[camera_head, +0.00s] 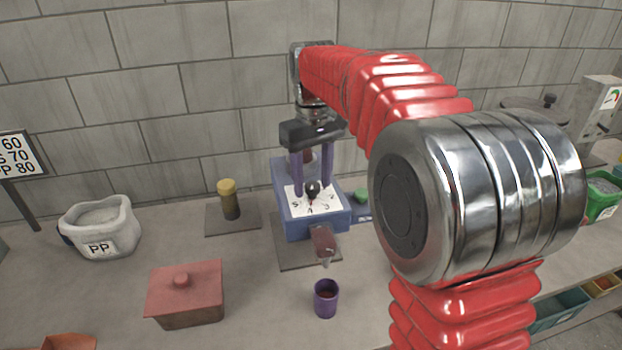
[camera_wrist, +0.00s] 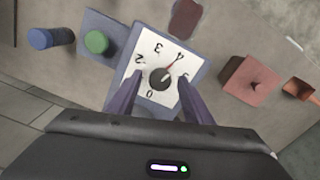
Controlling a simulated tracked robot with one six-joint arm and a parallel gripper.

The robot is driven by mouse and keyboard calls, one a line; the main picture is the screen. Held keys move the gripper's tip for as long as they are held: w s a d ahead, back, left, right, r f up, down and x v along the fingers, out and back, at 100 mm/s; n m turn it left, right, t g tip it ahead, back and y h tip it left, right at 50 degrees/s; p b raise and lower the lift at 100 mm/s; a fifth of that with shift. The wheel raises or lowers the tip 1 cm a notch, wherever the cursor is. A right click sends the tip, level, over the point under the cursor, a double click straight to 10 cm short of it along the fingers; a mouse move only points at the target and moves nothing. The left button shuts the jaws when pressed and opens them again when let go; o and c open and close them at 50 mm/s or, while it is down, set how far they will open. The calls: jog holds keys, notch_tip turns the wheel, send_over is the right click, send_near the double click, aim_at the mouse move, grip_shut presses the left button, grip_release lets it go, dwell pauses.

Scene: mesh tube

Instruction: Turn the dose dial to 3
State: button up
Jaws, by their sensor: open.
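The dose dial is a dark round knob (camera_wrist: 160,79) on a white numbered plate (camera_wrist: 150,50), fixed to a blue-grey machine body (camera_head: 334,220). In the wrist view a red pointer mark on the knob points close to the 4. In the head view the knob (camera_head: 313,189) shows between the fingers. My gripper (camera_wrist: 160,75) has two purple fingers, open, one on each side of the knob with gaps between. It holds nothing. In the head view my gripper (camera_head: 312,188) reaches down over the plate. Whether the fingertips touch the plate cannot be told.
A reddish spout (camera_head: 323,242) juts from the machine's front above a purple cup (camera_head: 326,298). A pink lidded box (camera_head: 186,292), a white PP bag (camera_head: 101,228) and a yellow-capped jar (camera_head: 229,199) stand left. A green button (camera_wrist: 96,42) sits beside the plate.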

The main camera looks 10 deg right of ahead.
jog(key=shift+c, duration=0.5)
jog(key=c, duration=0.9)
jog(key=shift+a, duration=0.15)
jog(key=shift+c, duration=0.3)
jog(key=shift+n, duration=0.3)
jog(key=n, duration=0.3)
jog(key=shift+n, duration=0.4)
jog(key=n, duration=0.5)
jog(key=shift+n, duration=0.3)
